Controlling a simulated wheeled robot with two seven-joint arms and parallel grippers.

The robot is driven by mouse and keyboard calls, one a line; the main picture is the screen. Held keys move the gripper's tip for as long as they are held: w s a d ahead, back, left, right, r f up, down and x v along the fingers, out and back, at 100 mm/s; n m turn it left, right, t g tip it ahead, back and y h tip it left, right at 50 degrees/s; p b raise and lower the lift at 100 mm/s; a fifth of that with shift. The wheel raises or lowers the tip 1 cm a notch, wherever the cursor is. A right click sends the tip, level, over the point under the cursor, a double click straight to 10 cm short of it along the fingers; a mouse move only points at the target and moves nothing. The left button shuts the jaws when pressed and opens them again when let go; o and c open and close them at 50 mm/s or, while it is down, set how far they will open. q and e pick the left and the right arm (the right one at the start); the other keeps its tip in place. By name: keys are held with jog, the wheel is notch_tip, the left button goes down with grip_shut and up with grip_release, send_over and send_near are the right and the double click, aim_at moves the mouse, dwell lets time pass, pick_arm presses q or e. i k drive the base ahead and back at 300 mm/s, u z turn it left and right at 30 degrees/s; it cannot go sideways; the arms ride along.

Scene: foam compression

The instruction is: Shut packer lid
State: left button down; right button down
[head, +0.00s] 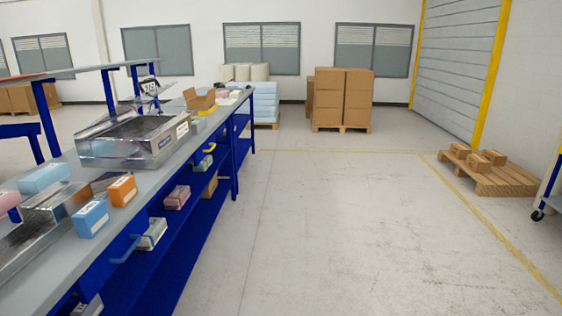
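The packer (132,150) looks like a shiny metal and clear box with a dark top opening, standing on the long grey workbench (205,131) at the left. A clear, see-through panel (150,104), which looks like its lid, seems raised at the box's back; its exact angle is hard to tell. Another shiny metal, clear-walled unit (38,225) sits nearer on the same bench, cut off by the left edge. Neither of my grippers is in view.
Blue (91,219) and orange (122,190) boxes sit on the bench's near part. Shelves below hold small boxes (177,197). Stacked cartons (343,98) stand at the back, and a pallet (490,178) lies at the right. The floor right of the bench is clear.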

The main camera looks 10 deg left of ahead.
aim_at(127, 101)
jog(key=i, duration=2.4)
jog(key=u, duration=2.75)
